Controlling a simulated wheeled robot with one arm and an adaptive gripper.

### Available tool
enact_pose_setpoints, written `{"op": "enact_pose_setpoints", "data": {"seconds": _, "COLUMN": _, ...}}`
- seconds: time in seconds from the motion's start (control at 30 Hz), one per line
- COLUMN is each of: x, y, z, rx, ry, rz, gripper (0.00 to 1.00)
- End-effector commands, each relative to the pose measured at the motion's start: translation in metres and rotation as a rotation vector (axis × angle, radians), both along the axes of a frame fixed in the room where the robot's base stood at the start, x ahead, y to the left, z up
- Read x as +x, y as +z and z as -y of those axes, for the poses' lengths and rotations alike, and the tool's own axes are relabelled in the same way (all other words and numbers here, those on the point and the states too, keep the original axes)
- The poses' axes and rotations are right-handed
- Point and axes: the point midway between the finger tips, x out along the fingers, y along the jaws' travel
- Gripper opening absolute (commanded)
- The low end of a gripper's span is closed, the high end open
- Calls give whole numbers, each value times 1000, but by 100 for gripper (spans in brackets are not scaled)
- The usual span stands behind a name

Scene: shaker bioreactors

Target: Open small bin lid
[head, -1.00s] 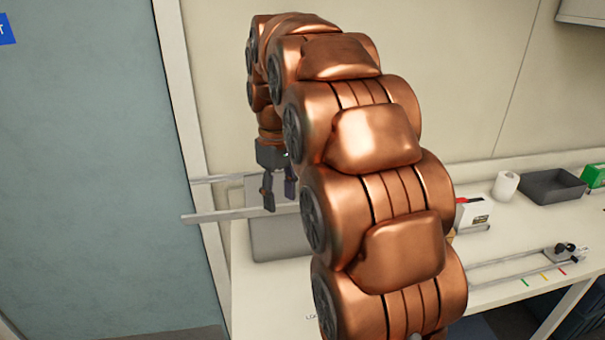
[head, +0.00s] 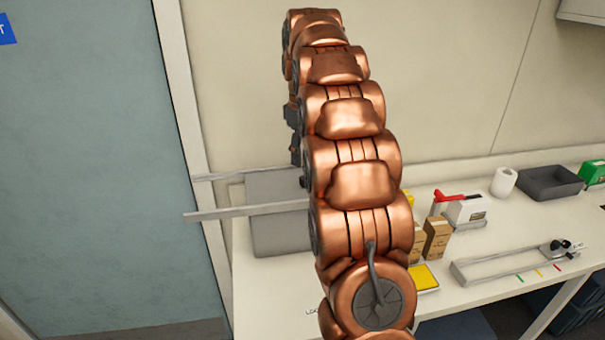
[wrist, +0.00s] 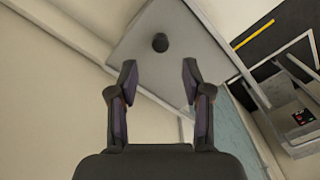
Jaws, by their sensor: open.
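In the wrist view, a light grey flat panel (wrist: 195,60) with a round black knob (wrist: 160,42) lies ahead of my gripper (wrist: 159,72). It may be the small bin's lid, but I cannot tell for sure. My gripper is open and empty, its two fingers apart, with the knob just beyond the gap between the tips. I see no contact. In the head view, a grey panel or box (head: 270,235) stands at the bench's left end, partly behind my arm. My gripper (head: 294,135) is mostly hidden there behind my arm.
Two pale rails (head: 240,211) stick out left past the bench. A grey tray (head: 550,183), white roll (head: 503,182), brown boxes (head: 437,237) and a metal frame fixture (head: 510,265) stand on the bench to the right. A blue-grey door (head: 90,180) is at left.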

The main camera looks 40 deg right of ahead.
Motion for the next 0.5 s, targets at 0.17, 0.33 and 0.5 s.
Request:
{"op": "enact_pose_setpoints", "data": {"seconds": 0.17, "x": -2, "y": -12, "z": -1, "rx": 2, "ry": -2, "rz": -3, "gripper": 49}}
{"op": "enact_pose_setpoints", "data": {"seconds": 0.33, "x": -2, "y": -28, "z": -1, "rx": 3, "ry": -2, "rz": -3, "gripper": 49}}
{"op": "enact_pose_setpoints", "data": {"seconds": 0.5, "x": -2, "y": -43, "z": 0, "rx": 3, "ry": -3, "rz": -4, "gripper": 49}}
